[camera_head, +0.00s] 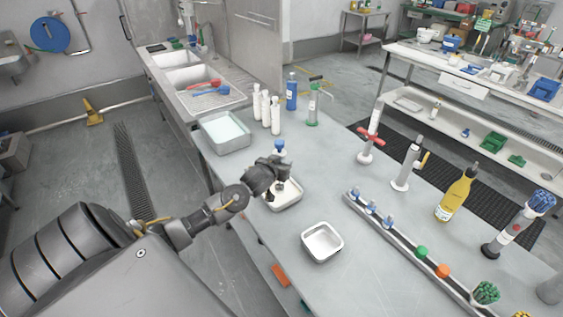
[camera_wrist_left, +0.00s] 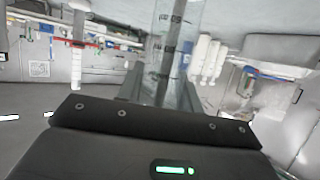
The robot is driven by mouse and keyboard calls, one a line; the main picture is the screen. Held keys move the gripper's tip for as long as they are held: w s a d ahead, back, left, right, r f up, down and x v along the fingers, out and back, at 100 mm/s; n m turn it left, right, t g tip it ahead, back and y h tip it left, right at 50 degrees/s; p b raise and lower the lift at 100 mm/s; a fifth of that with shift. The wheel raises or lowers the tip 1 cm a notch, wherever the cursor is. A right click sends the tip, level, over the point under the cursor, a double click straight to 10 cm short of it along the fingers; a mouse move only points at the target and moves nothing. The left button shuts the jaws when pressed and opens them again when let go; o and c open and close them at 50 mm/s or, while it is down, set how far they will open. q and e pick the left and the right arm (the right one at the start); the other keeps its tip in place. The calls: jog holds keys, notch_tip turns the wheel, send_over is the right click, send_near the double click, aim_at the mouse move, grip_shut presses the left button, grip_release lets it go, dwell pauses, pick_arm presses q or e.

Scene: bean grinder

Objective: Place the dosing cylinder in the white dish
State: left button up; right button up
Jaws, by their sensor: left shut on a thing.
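My left gripper (camera_head: 281,172) is shut on the dosing cylinder, a clear tube with a dark rod inside in the left wrist view (camera_wrist_left: 172,55). In the head view the cylinder (camera_head: 280,146) shows a blue top above the gripper. The gripper is over a shallow whitish tray (camera_head: 291,203), which it partly hides. Whether the cylinder's lower end touches the tray cannot be told. A square white dish (camera_head: 322,256) stands empty on the table, nearer and to the right. My right gripper is out of view.
A rack with several coloured knobs (camera_head: 398,240) runs along the right of the table. White bottles (camera_head: 275,118), a blue bottle (camera_head: 291,93) and a green-topped cylinder (camera_head: 312,105) stand behind. A grey tub (camera_head: 224,143) sits at the far left. The table around the square dish is clear.

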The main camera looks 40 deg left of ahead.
pick_arm(q)
jog(key=shift+f, duration=0.15)
jog(key=shift+f, duration=0.2)
jog(key=o, duration=1.1)
jog(key=b+v, duration=0.2)
jog(key=v, duration=1)
